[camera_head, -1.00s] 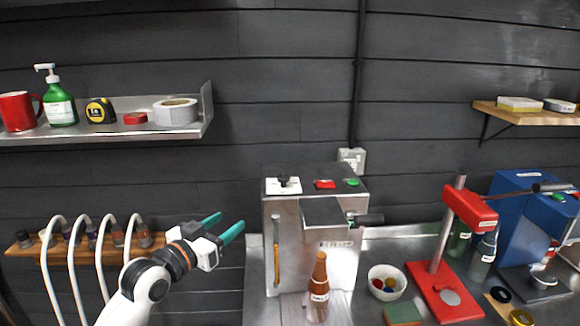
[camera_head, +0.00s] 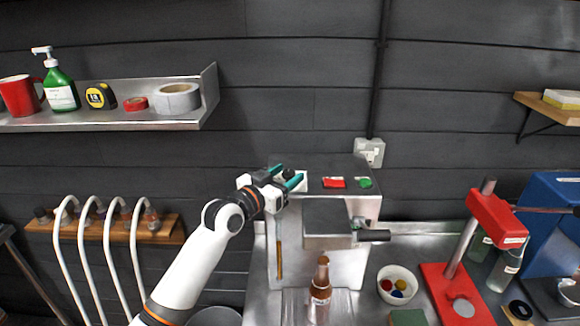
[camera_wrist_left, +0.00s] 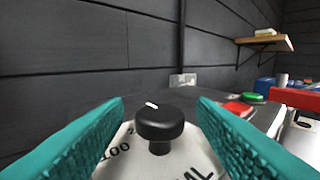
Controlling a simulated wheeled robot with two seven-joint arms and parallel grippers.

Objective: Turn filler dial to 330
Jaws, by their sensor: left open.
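The filler dial is a black knob (camera_wrist_left: 159,125) on a pale plate (camera_wrist_left: 180,165) marked "100" and "ML", on top of the steel filler machine (camera_head: 350,262). A white mark on the knob's top points to the far left in the left wrist view. The rest of the scale is hidden or out of frame. My left gripper (camera_head: 288,176) has teal fingers and is open. In the left wrist view its fingers (camera_wrist_left: 160,135) stand on either side of the knob, apart from it. In the head view the gripper mostly hides the dial. My right gripper is not in view.
A red button (camera_head: 334,183) and a green button (camera_head: 365,183) sit right of the dial. A brown bottle (camera_head: 320,290) stands under the machine's front. A bowl (camera_head: 397,273) and a red capper (camera_head: 445,290) stand to the right. A shelf (camera_head: 150,123) hangs at upper left.

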